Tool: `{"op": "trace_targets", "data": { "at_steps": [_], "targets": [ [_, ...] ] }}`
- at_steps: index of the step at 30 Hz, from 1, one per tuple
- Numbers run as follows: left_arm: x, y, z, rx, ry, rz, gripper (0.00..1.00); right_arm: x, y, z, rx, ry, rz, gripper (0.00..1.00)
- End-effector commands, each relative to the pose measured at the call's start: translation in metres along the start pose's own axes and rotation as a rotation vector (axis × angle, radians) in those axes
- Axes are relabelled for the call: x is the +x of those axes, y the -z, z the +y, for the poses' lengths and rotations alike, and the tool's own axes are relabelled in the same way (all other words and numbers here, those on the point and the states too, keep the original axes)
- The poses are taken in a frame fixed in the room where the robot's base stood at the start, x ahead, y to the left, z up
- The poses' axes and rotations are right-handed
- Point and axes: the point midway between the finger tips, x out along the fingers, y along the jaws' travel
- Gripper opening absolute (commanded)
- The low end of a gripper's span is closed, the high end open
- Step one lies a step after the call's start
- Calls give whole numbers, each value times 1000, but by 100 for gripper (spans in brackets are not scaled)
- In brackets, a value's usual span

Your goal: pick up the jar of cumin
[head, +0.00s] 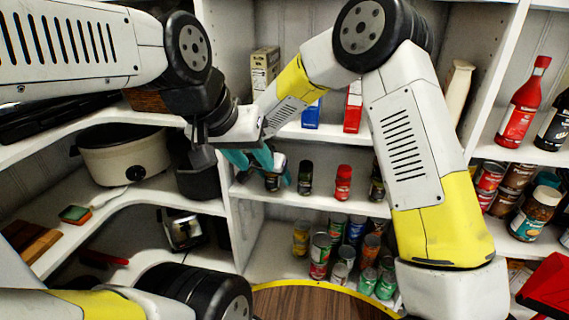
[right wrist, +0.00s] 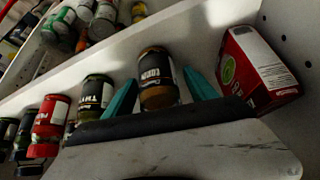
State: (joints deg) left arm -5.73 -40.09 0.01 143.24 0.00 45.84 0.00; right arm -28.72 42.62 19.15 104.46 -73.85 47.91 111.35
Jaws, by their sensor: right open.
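The cumin jar (right wrist: 157,68) has a black label and brown contents. In the right wrist view it stands between the two teal fingers of my right gripper (right wrist: 161,92), with a visible gap on each side. In the head view my right gripper (head: 262,165) is open at the left end of the middle shelf, with the jar (head: 273,180) partly hidden behind its fingers. Whether a finger touches the jar cannot be told. My left arm's links show at the left of the head view, but I make out no left gripper.
Beside the cumin stand a green-toned jar (right wrist: 94,97) and a red jar (right wrist: 50,118). A red box (right wrist: 257,72) is close on the other side. Several cans (head: 320,255) crowd the shelf below. A white slow cooker (head: 123,155) sits on the left shelf.

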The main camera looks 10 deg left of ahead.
Motion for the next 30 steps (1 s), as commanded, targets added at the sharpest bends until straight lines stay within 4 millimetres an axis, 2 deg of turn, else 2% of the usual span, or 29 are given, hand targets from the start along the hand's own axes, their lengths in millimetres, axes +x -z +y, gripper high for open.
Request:
{"op": "trace_targets", "data": {
  "at_steps": [4,14,23,30],
  "targets": [
    [0,0,0,0,0,1,36,0,0,0,0,0,0,64],
    [0,0,0,0,0,0,36,0,0,0,0,0,0,0],
    [0,0,0,0,0,0,36,0,1,0,1,0,0,0],
    [0,0,0,0,0,0,36,2,12,2,3,-1,1,0]
  ]
}}
